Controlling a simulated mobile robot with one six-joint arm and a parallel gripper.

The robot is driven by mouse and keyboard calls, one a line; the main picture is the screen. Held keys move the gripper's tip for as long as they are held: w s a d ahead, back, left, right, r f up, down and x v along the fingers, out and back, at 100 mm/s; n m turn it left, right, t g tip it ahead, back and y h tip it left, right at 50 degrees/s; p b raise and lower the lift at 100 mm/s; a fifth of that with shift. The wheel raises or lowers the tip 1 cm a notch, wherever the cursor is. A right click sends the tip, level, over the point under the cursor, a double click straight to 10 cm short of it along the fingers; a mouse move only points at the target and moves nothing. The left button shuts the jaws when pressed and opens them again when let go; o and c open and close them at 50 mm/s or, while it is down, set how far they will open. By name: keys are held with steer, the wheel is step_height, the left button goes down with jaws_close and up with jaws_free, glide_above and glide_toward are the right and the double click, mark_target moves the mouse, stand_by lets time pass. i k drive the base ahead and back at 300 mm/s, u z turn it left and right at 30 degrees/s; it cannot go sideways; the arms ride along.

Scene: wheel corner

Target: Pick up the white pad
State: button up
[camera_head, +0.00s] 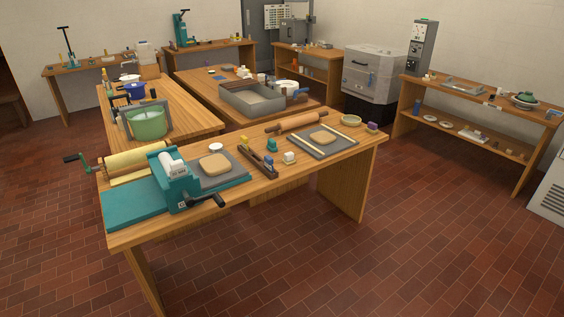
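No thing is clearly readable as the white pad at this size. A small round white piece (215,147) lies near the back edge of the nearest wooden table (340,168), behind a grey board with a tan slab. My gripper and arm are not in view.
The near table also holds a teal roller press (175,180) with a crank past the front edge, a tan slab (214,165), a rolling pin (296,122) and a second board (342,146). Brick floor (430,240) is clear in front and right.

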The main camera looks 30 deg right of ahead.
mark_target(288, 160)
steer(key=z, duration=0.05)
steer(key=i, duration=1)
steer(key=u, duration=0.1)
